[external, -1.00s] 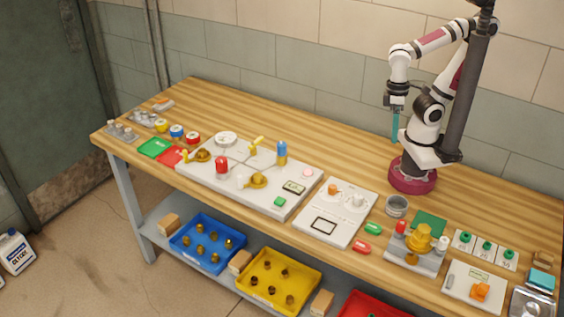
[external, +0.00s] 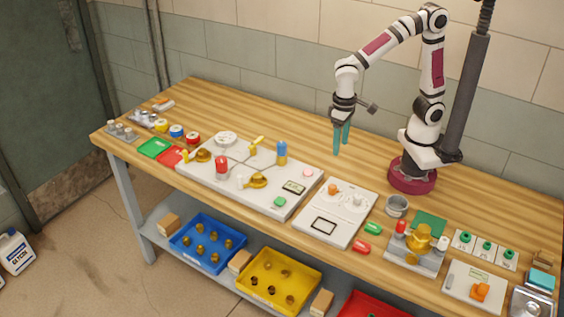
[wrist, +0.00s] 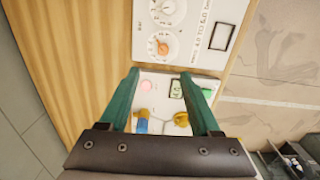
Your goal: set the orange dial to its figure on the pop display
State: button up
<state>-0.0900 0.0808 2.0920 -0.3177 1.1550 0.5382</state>
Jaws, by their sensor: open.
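The orange dial (external: 333,189) sits on a white panel (external: 345,226) beside a pale dial (external: 356,201). In the wrist view the orange dial (wrist: 163,48) shows ahead of the fingertips on a round scale, whose figures are too small to read. A small greenish display (external: 293,187) is on the large valve board; it also shows in the wrist view (wrist: 176,88), its figure unreadable. I cannot tell whether it is the pop display. My gripper (external: 341,150) is open and empty, well above the table behind the panels. Its teal fingers (wrist: 160,74) are apart.
The valve board (external: 230,187) carries yellow levers, a red knob and a blue cylinder (external: 281,153). A grey cup (external: 396,206), green and red pieces and a brass valve stand (external: 418,240) lie right of the dial panel. The table behind the boards is clear.

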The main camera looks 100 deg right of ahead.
aim_at(333, 186)
jog(key=f, duration=1.1)
jog(key=w+f, duration=0.1)
jog(key=f, duration=0.4)
jog(key=shift+f, duration=0.3)
grip_shut()
